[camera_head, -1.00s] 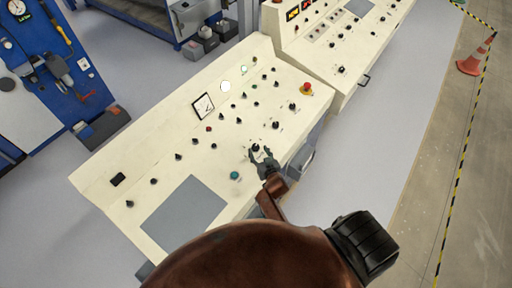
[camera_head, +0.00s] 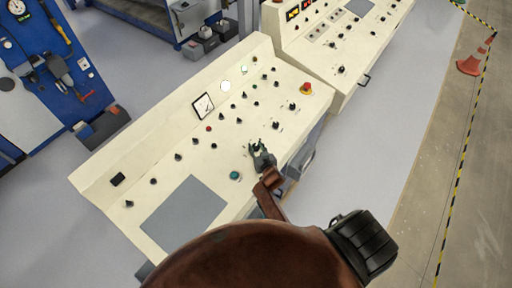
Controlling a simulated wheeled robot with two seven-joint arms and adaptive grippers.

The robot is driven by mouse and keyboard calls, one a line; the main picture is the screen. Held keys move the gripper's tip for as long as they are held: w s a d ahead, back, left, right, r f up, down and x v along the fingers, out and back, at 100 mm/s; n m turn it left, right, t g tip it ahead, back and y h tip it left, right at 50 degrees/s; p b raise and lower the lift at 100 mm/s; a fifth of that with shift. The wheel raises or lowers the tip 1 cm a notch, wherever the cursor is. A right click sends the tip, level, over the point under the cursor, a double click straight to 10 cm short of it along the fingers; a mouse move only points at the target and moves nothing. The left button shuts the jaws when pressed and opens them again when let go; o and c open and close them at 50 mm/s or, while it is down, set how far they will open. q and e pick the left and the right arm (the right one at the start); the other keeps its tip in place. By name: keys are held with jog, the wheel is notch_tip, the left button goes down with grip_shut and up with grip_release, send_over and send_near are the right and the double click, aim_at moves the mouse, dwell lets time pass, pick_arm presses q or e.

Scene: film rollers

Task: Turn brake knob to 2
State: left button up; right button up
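The cream control panel (camera_head: 262,90) carries several small black knobs. No label is readable, so I cannot tell which knob is the brake knob. My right gripper (camera_head: 257,147) is at the front right part of the panel, over the spot where a black knob showed earlier. Its fingers hide that knob and look close together around it; I cannot tell whether they grip it. Another black knob (camera_head: 276,125) lies just beyond the gripper. My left gripper is not in view.
A teal button (camera_head: 235,175) is left of my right gripper. A red emergency button (camera_head: 306,88) is farther back on the right. A second console (camera_head: 340,50) stands behind. An orange cone (camera_head: 474,60) is on the floor at right.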

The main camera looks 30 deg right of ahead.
jog(key=c, duration=0.5)
jog(key=shift+c, duration=0.2)
